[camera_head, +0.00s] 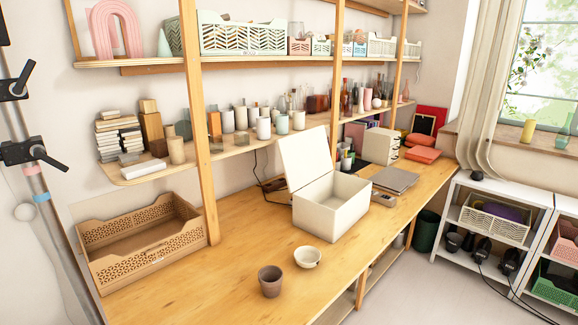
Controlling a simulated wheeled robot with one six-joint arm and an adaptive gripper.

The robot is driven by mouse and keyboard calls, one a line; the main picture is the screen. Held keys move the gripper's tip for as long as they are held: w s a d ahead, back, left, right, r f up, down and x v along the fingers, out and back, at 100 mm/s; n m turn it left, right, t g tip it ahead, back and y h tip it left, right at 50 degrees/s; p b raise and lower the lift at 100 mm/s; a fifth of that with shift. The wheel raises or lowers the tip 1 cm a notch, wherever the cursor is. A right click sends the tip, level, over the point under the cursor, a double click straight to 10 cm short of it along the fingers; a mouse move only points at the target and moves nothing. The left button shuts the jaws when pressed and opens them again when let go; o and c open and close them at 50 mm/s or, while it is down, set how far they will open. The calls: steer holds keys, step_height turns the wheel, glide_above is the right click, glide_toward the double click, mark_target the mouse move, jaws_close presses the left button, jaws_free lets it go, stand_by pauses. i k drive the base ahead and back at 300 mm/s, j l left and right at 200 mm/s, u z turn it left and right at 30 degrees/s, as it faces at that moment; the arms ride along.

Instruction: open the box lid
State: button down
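A white box (333,213) stands on the wooden worktop, right of the picture's middle. Its lid (308,160) is raised and leans back on the left side, a little past upright. The front and right walls of the box show, with part of the inside; its floor is mostly hidden. My gripper is not in the picture, and nothing touches the box or the lid.
A brown cup (270,281) and a small cream bowl (307,257) stand in front of the box. A wooden crate (150,255) sits at the left. Wooden posts (197,130) and a shelf of jars (235,146) rise behind. The worktop (232,249) between crate and box is clear.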

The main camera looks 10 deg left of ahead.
mark_target(305, 157)
steer(key=i+u, duration=0.15)
steer(key=u, duration=0.2)
steer(key=i+l+u, duration=0.1)
steer(key=u, duration=0.25)
steer(key=i+l+u, duration=0.1)
steer(key=u, duration=0.25)
steer(key=l, duration=0.1)
